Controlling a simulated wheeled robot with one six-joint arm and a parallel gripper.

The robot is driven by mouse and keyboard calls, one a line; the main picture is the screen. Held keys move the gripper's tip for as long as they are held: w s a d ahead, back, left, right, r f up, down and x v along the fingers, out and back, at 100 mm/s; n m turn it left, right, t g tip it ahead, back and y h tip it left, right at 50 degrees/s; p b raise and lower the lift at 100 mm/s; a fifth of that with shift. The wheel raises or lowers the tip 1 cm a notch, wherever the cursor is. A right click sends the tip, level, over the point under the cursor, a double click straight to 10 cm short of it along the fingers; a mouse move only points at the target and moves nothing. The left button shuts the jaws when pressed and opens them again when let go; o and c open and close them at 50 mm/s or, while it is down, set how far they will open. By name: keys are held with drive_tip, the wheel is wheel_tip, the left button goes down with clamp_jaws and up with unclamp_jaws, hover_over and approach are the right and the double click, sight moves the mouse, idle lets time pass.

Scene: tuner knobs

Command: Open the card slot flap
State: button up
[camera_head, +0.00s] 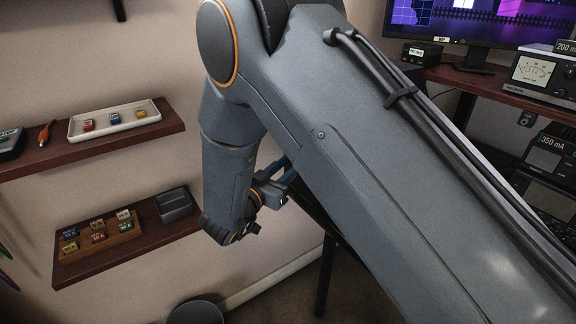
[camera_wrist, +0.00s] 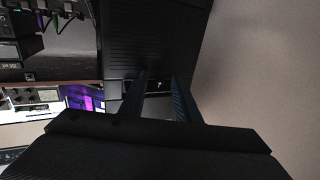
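In the wrist view, a large black panel (camera_wrist: 150,35) fills the upper middle, in front of my gripper (camera_wrist: 158,77). My gripper's two dark blue fingers are apart, with nothing seen held between them. A small pale mark shows on the dark surface between the fingertips; I cannot tell if it belongs to the card slot flap. I cannot make out the flap for certain in either view. In the head view, my gripper (camera_head: 280,180) is partly hidden behind my arm, near a dark edge. Contact with the panel cannot be told.
In the head view, an upper left shelf (camera_head: 165,128) bears a white tray (camera_head: 75,131) of small coloured blocks. A lower shelf (camera_head: 110,268) bears a block rack and a dark box (camera_head: 174,204). A bin (camera_head: 195,312) stands below. A desk (camera_head: 450,80) with monitor and meters is at right.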

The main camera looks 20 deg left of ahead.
clamp_jaws()
drive_tip(key=shift+w+d+f+n+t+b, duration=0.1)
drive_tip(key=shift+f+n+t+b, duration=0.2)
drive_tip(key=shift+t+b, duration=0.3)
drive_tip(key=shift+w+d+f+n+t+b, duration=0.1)
drive_tip(key=shift+f+n+t+b, duration=0.2)
drive_tip(key=shift+t+b, duration=0.3)
unclamp_jaws()
